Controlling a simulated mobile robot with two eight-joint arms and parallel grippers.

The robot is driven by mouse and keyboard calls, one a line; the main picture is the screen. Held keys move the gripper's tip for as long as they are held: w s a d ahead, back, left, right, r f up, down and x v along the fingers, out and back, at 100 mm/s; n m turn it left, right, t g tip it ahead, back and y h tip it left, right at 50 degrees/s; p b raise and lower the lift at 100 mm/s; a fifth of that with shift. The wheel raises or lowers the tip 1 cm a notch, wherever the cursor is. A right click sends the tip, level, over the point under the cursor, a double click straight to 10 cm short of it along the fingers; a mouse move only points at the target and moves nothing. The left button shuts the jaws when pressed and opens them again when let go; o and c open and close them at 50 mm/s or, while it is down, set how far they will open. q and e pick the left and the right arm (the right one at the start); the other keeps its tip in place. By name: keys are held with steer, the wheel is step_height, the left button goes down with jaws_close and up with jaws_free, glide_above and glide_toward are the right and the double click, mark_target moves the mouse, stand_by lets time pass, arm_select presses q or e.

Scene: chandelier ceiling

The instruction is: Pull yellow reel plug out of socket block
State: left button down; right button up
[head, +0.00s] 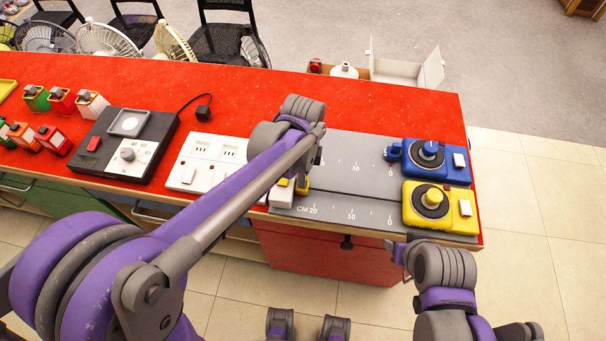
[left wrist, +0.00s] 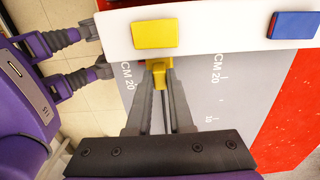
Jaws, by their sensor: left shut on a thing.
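The white socket block (head: 280,197) is mostly hidden behind my left arm in the head view. In the left wrist view the socket block (left wrist: 200,34) crosses the top, with a yellow pad (left wrist: 154,34) and a blue pad (left wrist: 293,25). My left gripper (left wrist: 158,85) is shut on the yellow plug (left wrist: 158,70), which is at the block's near edge; I cannot tell how deep it sits. The yellow reel (head: 449,208) stands at the mat's right end. My right gripper (head: 399,253) is by the table's front edge, away from the plug.
A blue reel (head: 418,157) stands behind the yellow one on the grey measuring mat (head: 355,190). A white socket panel (head: 190,177) and a black device (head: 150,157) stand to the left on the red table (head: 290,87). The mat's middle is clear.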

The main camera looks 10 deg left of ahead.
stand_by(0.4)
arm_select(q)
steer(key=d, duration=0.4)
steer(key=shift+d, duration=0.1)
steer(key=c, duration=0.8)
jaws_free()
steer(key=shift+r, duration=0.1)
step_height(320, 180, up, 11)
steer(key=shift+f, duration=0.2)
